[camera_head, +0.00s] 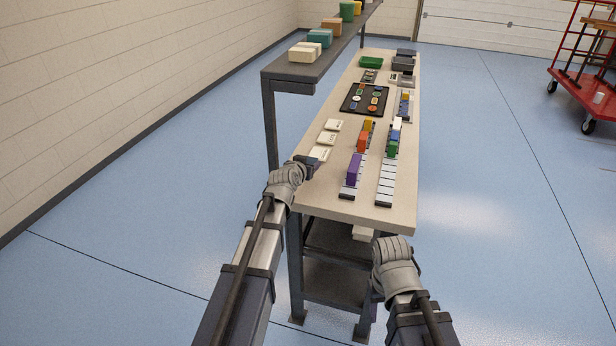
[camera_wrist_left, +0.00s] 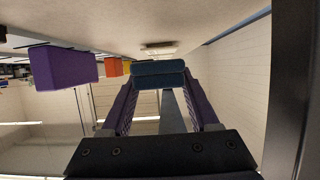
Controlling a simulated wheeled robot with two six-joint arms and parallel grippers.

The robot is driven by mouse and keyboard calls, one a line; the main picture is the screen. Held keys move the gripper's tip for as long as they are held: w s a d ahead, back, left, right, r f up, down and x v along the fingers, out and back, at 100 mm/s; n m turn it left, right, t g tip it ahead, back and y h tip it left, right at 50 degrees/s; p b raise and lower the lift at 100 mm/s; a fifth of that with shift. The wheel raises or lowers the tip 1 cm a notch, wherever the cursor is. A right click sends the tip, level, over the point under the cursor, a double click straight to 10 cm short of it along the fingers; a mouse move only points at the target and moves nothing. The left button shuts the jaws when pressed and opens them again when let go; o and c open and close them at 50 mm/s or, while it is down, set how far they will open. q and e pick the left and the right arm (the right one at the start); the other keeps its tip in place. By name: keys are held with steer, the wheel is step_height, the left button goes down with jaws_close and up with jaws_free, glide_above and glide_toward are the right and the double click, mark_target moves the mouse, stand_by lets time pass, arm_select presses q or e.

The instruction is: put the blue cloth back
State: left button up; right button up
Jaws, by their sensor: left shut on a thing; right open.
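The blue cloth (camera_wrist_left: 160,74) is a folded dark blue bundle between the purple fingers of my left gripper (camera_wrist_left: 160,98) in the left wrist view. In the head view my left gripper (camera_head: 308,163) is over the near left edge of the table, beside the white cards, and the cloth is hard to make out there. My left gripper is shut on the cloth. My right gripper (camera_head: 374,300) hangs low in front of the table's near end, below the tabletop, apart from everything on it. Its fingers are mostly hidden behind my wrist.
A raised shelf (camera_head: 290,70) over the table's left side bears folded bundles: cream (camera_head: 304,51), teal (camera_head: 320,38), orange and green. The table (camera_head: 340,208) carries a purple block (camera_head: 354,168), white cards (camera_head: 321,153), coloured blocks on racks and a black tray (camera_head: 351,101).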

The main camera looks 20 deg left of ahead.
arm_select(q)
steer(key=shift+f+b, duration=1.65)
steer(key=shift+f, duration=0.15)
steer(key=shift+f, duration=0.25)
steer(key=o, duration=1.3)
steer(key=shift+r, duration=0.1)
steer(key=shift+o, duration=0.2)
steer(key=shift+r, duration=0.1)
steer(key=shift+r, duration=0.15)
steer(key=p+v, duration=0.4)
steer(key=v, duration=0.8)
steer(key=shift+s+p, duration=0.1)
steer(key=shift+p, duration=0.25)
